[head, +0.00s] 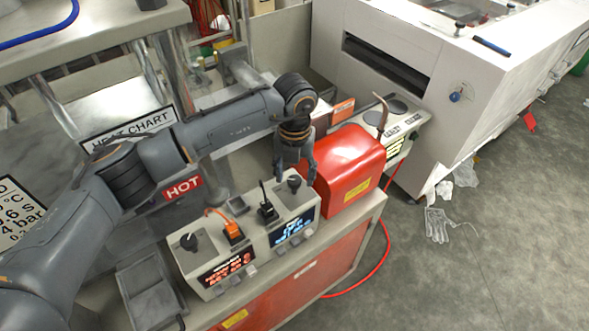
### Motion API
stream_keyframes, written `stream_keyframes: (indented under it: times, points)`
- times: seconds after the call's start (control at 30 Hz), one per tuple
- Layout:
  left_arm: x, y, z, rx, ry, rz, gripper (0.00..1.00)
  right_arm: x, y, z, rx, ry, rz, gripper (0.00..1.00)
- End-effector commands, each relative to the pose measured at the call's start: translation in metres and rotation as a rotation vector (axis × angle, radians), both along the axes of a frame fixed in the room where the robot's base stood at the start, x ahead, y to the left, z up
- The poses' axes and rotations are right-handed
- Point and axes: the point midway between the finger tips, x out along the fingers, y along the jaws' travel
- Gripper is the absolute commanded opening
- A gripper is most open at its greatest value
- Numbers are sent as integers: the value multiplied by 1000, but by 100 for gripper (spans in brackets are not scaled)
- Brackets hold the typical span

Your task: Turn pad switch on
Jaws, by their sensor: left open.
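A grey control unit (252,232) sits on the bench. Its left half has a red-orange display (227,268), a black knob (188,242) and an orange-lit switch (233,230). Its right half has a blue display (290,228), a dark, unlit switch (267,209) and a black knob (294,183). I cannot read which switch is labelled pad. My left gripper (294,174) is open and empty, pointing down over the right half, close to its black knob; I cannot tell if it touches. My right gripper is out of view.
A red rounded housing (346,165) stands right of my left gripper. Behind it is another panel with round dials (398,106). A HOT sign (183,187) and heat chart (130,130) lie near my left arm. A grey tray (150,290) is at front left.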

Motion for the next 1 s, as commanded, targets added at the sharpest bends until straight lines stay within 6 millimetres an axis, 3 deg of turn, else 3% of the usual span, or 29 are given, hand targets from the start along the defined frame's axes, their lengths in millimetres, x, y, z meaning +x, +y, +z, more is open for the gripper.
stream_keyframes:
  times: [0.37, 0.63, 1.0]
  points:
    - [0, 0, -7, 1, 0, 0, 56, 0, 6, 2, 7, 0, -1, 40]
    - [0, 0, -6, 1, 0, 0, 1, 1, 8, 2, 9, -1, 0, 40]
    - [0, 0, -10, 1, -1, -50, 1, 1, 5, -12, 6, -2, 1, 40]
